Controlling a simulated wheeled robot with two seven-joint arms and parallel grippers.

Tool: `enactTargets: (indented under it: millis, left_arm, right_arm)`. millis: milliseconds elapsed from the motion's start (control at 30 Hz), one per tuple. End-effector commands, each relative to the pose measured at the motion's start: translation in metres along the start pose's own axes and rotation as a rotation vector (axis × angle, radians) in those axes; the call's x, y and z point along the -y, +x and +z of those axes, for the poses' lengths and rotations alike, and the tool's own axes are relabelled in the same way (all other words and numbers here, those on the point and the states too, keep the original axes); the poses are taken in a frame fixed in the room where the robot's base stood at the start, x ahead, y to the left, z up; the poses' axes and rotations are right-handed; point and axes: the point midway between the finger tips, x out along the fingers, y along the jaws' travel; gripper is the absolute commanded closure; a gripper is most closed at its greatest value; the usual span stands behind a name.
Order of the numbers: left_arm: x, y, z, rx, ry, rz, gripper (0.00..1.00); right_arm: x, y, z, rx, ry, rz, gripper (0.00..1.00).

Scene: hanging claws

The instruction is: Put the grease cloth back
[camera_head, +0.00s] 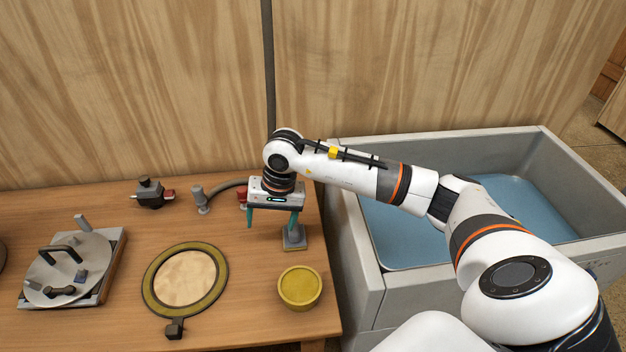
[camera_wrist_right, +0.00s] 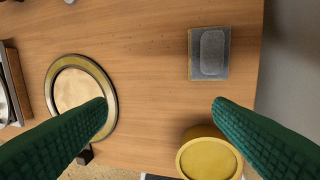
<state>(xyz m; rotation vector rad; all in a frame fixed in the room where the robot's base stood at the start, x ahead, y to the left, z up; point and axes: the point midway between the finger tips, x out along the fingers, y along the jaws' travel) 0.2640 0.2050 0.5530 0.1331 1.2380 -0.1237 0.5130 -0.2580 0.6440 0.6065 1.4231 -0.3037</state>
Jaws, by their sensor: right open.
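No piece is plainly a grease cloth. A grey square block (camera_head: 294,238) with a paler rounded pad on top lies near the table's right edge; the right wrist view shows it (camera_wrist_right: 210,53) from above. A round cream sheet (camera_head: 186,278) lies inside a yellow-green ring; it also shows in the right wrist view (camera_wrist_right: 75,92). I cannot tell whether either is the cloth. My right gripper (camera_head: 272,217) is open and empty, pointing down above the table beside the grey block. Its green fingers (camera_wrist_right: 160,105) have only bare wood between them. My left gripper is not in view.
A yellow round pot (camera_head: 300,288) stands at the front right. A plate with handles (camera_head: 68,268) is at the left. A black clamp-like piece (camera_head: 150,193) and a grey post (camera_head: 201,199) stand at the back. A grey basin (camera_head: 370,285) adjoins the table's right side.

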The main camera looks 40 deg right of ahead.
Motion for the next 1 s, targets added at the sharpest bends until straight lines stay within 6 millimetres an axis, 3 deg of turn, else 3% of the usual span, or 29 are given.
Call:
enactTargets:
  millis: [67,133,200,300,367,433,500,567,600,700,767,900,1000]
  left_arm:
    - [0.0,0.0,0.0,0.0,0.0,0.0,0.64]
    - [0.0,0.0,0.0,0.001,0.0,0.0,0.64]
    - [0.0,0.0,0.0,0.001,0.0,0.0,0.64]
    - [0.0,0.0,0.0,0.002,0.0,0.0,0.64]
    - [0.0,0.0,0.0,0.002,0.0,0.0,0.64]
    - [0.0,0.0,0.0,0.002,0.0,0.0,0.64]
    - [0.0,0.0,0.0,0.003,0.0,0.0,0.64]
    - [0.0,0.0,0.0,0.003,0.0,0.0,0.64]
    - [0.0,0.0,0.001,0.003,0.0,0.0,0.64]
    - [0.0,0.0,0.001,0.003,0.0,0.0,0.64]
    - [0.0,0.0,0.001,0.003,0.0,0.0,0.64]
    - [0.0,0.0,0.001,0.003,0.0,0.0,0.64]
    - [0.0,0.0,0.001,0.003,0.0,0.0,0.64]
  right_arm:
    - [-0.045,0.014,-0.047,-0.137,0.082,0.215,0.24]
    - [-0.094,0.009,-0.094,-0.322,0.232,0.452,0.24]
    - [-0.135,-0.015,-0.133,-0.544,0.434,0.675,0.24]
    - [-0.173,-0.065,-0.159,-0.897,0.781,0.931,0.24]
    - [-0.183,-0.094,-0.158,-1.124,1.019,1.049,0.24]
    - [-0.181,-0.121,-0.142,-1.392,1.318,1.153,0.24]
    - [-0.166,-0.135,-0.118,-1.663,1.642,1.221,0.24]
    - [-0.144,-0.132,-0.096,-1.89,1.935,1.248,0.24]
    - [-0.125,-0.124,-0.082,1.954,-2.051,-1.203,0.24]
    - [-0.07,-0.084,-0.064,1.573,-1.781,-0.81,0.24]
    - [-0.034,-0.051,-0.069,1.335,-1.606,-0.616,0.24]
    - [0.041,0.019,-0.12,0.822,-1.219,-0.305,0.24]
    - [0.074,0.045,-0.165,0.561,-1.027,-0.194,0.24]
